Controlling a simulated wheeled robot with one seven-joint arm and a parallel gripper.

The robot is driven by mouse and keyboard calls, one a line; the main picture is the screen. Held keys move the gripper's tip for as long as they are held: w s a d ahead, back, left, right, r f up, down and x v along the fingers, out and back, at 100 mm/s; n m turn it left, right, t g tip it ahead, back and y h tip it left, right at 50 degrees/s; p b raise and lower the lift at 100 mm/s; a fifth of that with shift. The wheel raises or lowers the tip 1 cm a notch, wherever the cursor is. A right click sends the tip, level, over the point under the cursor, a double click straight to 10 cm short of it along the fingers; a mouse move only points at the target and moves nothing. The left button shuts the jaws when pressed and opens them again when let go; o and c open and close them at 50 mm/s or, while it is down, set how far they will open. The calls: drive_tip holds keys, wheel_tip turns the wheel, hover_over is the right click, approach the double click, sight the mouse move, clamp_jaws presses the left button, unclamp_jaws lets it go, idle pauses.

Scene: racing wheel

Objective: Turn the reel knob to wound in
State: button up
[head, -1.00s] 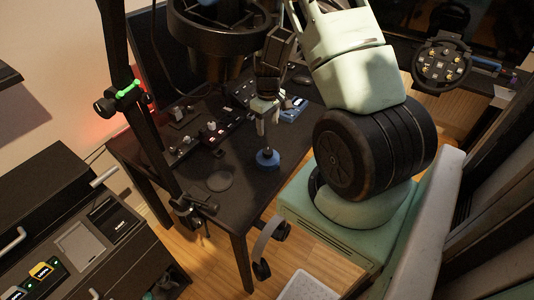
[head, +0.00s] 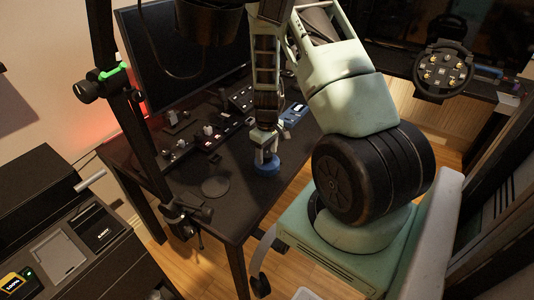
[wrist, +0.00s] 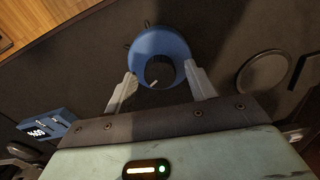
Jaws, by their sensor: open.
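The blue round reel base (head: 267,168) sits on the dark table near its right edge. In the wrist view the blue base (wrist: 152,42) carries a black round knob (wrist: 160,71) with a pale pointer mark towards its lower left. My gripper (wrist: 162,74) is open, with one finger on each side of the knob and visible gaps between. In the head view my gripper (head: 265,156) is right over the blue base and hides much of it. I cannot tell whether a finger touches the blue base.
A blue box with a lit display (wrist: 48,128) stands nearby; it also shows in the head view (head: 294,114). A flat round disc (head: 215,187) lies left of the reel. Control panels (head: 208,140) and a monitor (head: 185,55) are behind. A black clamp post (head: 130,120) stands at the table's left.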

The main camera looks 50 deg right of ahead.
drive_tip(key=c, duration=1)
drive_tip(key=shift+m, duration=0.3)
